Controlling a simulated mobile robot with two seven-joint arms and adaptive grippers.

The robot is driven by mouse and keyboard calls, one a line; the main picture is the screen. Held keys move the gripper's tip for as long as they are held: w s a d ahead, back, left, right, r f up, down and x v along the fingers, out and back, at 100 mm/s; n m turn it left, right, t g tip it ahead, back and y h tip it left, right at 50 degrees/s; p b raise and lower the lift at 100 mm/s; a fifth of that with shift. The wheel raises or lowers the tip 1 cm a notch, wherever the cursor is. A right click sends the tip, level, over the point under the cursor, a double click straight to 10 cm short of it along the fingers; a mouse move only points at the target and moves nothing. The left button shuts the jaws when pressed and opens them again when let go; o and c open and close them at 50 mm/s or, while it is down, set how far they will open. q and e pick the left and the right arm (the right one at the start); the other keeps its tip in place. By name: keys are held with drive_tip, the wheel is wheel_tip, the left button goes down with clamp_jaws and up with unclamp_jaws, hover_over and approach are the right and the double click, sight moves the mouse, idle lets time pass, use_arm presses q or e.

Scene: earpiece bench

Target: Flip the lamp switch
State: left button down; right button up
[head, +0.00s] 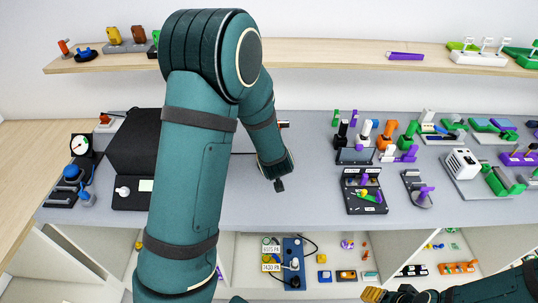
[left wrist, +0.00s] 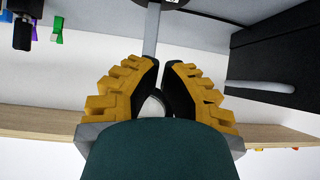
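A grey post (left wrist: 152,30), likely part of the lamp, runs down from the top in the left wrist view. It ends behind my left gripper (left wrist: 161,63), whose yellow, dark-padded fingers stand slightly apart with nothing clearly held. A dark round piece sits at the top edge beside the post. The lamp switch cannot be made out. In the head view my left arm covers the middle of the bench, and the lamp and left fingers are hidden or unclear. My right gripper (head: 375,295) shows only partly at the bottom edge, its opening unclear.
A black box-like case (head: 133,140) stands left of my left arm, near a white dial gauge (head: 80,145). Black trays (head: 365,192) and several coloured parts crowd the bench's right. A wooden shelf (head: 330,53) runs along the wall. The grey bench (head: 310,205) is clear in the middle.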

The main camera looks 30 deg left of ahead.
use_arm(q)
drive_tip(key=x, duration=1)
drive_tip(key=shift+a+f+b, duration=0.1)
drive_tip(key=shift+f+b, duration=0.05)
drive_tip(key=shift+b, duration=0.25)
wheel_tip(320, 180, down, 2)
drive_tip(key=shift+w+f, duration=0.1)
drive_tip(key=shift+f, duration=0.05)
drive_tip(key=shift+w+a+f, duration=0.1)
drive_tip(key=shift+f, duration=0.65)
drive_tip(key=shift+w+f+b, duration=0.15)
drive_tip(key=shift+f+b, duration=0.45)
drive_tip(key=shift+b, duration=0.35)
drive_tip(key=shift+r, duration=0.15)
